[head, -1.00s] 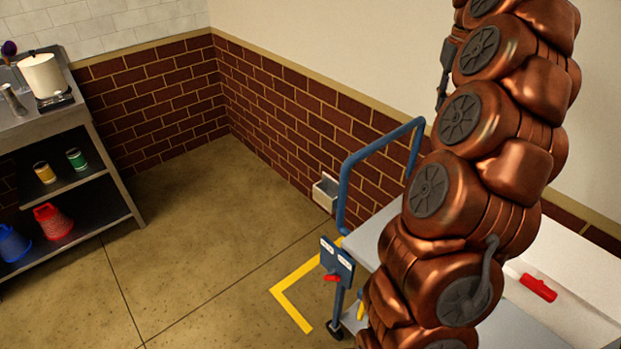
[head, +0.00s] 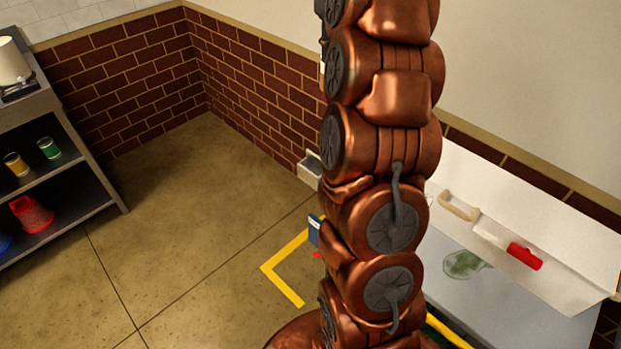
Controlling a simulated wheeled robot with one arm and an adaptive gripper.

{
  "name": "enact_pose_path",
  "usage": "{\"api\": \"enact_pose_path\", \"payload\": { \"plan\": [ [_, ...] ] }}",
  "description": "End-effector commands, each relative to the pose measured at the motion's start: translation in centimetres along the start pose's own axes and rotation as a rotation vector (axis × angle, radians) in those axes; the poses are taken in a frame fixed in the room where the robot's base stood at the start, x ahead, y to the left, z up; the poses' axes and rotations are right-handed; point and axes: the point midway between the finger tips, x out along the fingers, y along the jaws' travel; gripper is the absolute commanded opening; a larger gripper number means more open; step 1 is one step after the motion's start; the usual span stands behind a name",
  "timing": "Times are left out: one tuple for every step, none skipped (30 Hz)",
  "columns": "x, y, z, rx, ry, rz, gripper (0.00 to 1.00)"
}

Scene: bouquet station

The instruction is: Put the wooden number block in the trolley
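I do not see the wooden number block in the head view. Of what seems to be the trolley, a blue plate (head: 315,230) peeks out at the left edge of my arm; its blue handle is hidden behind the arm. I cannot tell whether the pale grey top right of the arm belongs to the trolley. My copper arm stands through the middle of the view and runs out at the top. My gripper is out of view, so its state and anything in it do not show.
On the right, a white ledge (head: 575,285) bears a tan handle-like thing (head: 458,207) and a red-handled tool (head: 524,256). A dark shelf unit (head: 65,205) stands left.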

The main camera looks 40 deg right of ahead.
Motion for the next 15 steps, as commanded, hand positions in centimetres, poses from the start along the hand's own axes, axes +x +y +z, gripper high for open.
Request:
{"api": "enact_pose_path", "payload": {
  "plan": [
    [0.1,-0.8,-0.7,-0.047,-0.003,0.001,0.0],
    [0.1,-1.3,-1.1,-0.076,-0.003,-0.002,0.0],
    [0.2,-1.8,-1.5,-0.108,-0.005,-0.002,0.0],
    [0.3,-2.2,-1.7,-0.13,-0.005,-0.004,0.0],
    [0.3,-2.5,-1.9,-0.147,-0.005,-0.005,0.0],
    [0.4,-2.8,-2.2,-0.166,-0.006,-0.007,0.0],
    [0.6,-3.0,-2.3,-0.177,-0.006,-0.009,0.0],
    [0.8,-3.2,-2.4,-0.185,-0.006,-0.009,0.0],
    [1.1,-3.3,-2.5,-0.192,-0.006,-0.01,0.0],
    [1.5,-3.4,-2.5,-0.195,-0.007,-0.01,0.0],
    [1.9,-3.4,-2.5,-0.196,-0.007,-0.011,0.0],
    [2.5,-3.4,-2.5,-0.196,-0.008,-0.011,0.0],
    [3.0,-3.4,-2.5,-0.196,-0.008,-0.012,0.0],
    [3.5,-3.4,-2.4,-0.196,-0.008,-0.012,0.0],
    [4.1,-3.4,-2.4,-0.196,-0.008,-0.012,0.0]
  ]
}}
